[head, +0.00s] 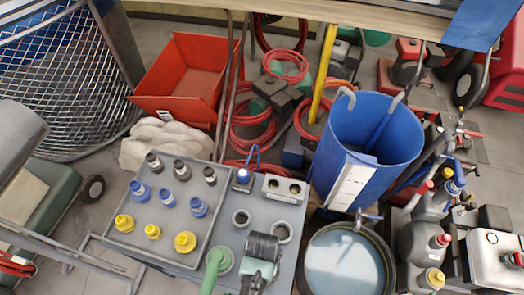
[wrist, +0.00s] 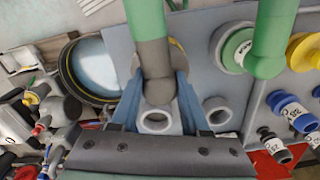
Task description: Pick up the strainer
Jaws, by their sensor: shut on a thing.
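The thing I take as the strainer (wrist: 152,50) is a green pipe with a grey lower end, at the upper middle of the wrist view. Its grey end sits between the two blue fingers of my gripper (wrist: 165,84), which are shut on it. A grey open ring shows between the fingers, just below that end. In the head view a dark ribbed part and a bit of green show at the bottom middle over the grey panel (head: 236,240). There I cannot tell gripper and strainer apart, and the fingertips are hidden.
A grey tray (head: 170,222) holds several yellow, blue and grey fittings. A round tub of water (head: 345,262) and a blue bucket (head: 345,140) stand at the right.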

